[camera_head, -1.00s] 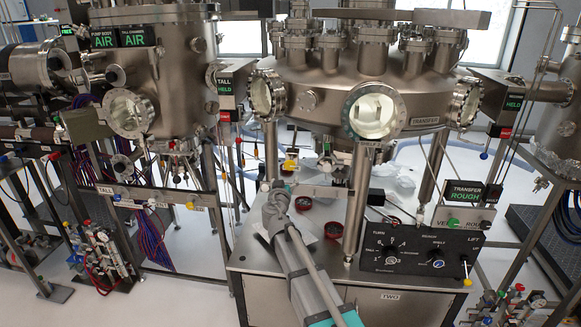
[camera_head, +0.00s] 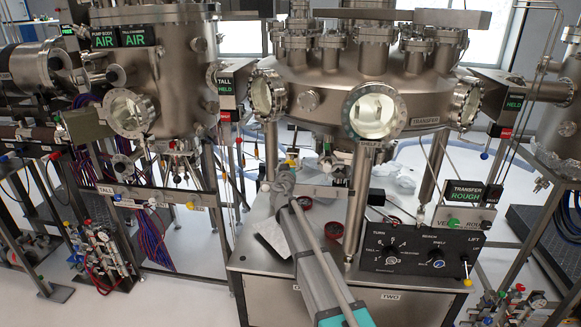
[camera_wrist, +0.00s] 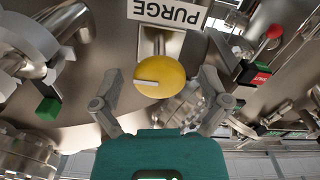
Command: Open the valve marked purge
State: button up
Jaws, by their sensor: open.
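The purge valve has a round yellow knob (camera_wrist: 160,76) with a pale bar across its face. It sits on a short metal stem below a white PURGE label (camera_wrist: 167,12), which appears upside down in the wrist view. My gripper (camera_wrist: 160,88) is open, with one finger to the left of the knob and one to the right. Gaps show between the fingers and the knob, and I see no contact. In the head view my gripper (camera_head: 284,178) is small, at the end of my arm beneath the large chamber, and its fingers are hard to make out.
In the wrist view a red knob (camera_wrist: 274,31) is at upper right and a green handle end (camera_wrist: 48,109) at left. In the head view a chamber leg (camera_head: 357,205) stands right of my arm. A black control panel (camera_head: 420,250) is further right.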

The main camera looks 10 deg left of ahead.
jog(key=shift+d, duration=0.1)
jog(key=c, duration=1.1)
jog(key=shift+c, duration=0.2)
jog(key=shift+n, duration=0.4)
jog(key=n, duration=0.3)
jog(key=shift+n, duration=0.3)
jog(key=n, duration=1.3)
jog(key=shift+n, duration=0.4)
